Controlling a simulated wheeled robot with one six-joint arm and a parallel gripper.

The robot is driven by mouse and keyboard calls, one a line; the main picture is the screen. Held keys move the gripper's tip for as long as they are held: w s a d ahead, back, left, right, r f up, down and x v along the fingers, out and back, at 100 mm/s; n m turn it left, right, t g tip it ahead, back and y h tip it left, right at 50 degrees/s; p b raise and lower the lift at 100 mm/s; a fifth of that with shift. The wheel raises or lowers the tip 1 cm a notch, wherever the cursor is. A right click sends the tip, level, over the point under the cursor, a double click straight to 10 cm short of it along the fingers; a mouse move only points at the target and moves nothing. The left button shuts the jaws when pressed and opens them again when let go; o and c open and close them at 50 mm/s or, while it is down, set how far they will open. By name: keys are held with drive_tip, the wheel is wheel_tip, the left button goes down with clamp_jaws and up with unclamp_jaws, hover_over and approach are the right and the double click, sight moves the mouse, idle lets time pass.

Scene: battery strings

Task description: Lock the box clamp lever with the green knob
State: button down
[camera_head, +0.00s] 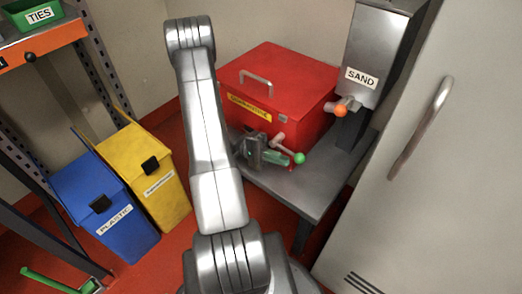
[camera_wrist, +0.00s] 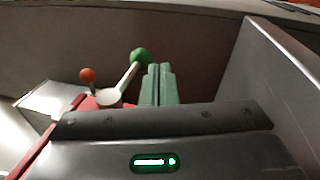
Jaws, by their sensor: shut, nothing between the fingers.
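The red box (camera_head: 285,85) stands on a grey metal table, with a handle on its lid and a yellow label on its front. The clamp lever (camera_head: 287,146) sticks out from the box's front lower right and ends in a green knob (camera_head: 299,158). In the wrist view the lever (camera_wrist: 127,76) slants up to the green knob (camera_wrist: 140,56). My gripper (camera_head: 281,159) is at the box's front, with its pale green fingers (camera_wrist: 160,70) shut and empty. The fingers are just right of the knob in the wrist view; I cannot tell whether they touch it.
A grey dispenser labelled SAND (camera_head: 378,55) with an orange knob (camera_head: 340,109) stands right of the box. The grey table (camera_head: 305,190) has bare surface at its front. A pale cabinet door (camera_head: 440,150) is at right. Blue (camera_head: 105,205) and yellow (camera_head: 150,175) bins stand left.

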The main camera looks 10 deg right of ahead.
drive_tip(key=v, duration=0.8)
drive_tip(key=shift+w+a+f, duration=0.1)
drive_tip(key=shift+w+a, duration=0.15)
drive_tip(key=shift+a, duration=0.05)
drive_tip(key=shift+w+r+p, duration=0.1)
drive_tip(key=shift+r+p, duration=0.2)
drive_tip(key=shift+p, duration=0.8)
drive_tip(key=shift+w+a+p, duration=0.15)
drive_tip(key=shift+w+p, duration=0.05)
drive_tip(key=shift+p, duration=0.35)
drive_tip(key=shift+w+a+f+p, duration=0.2)
drive_tip(key=shift+w+a+p, duration=0.1)
drive_tip(key=shift+p, duration=0.45)
drive_tip(key=shift+w+a+f+p, duration=0.15)
drive_tip(key=shift+a+f+p, duration=0.1)
drive_tip(key=shift+p, duration=0.25)
drive_tip(key=shift+d+f+b, duration=0.15)
drive_tip(key=shift+b, duration=0.45)
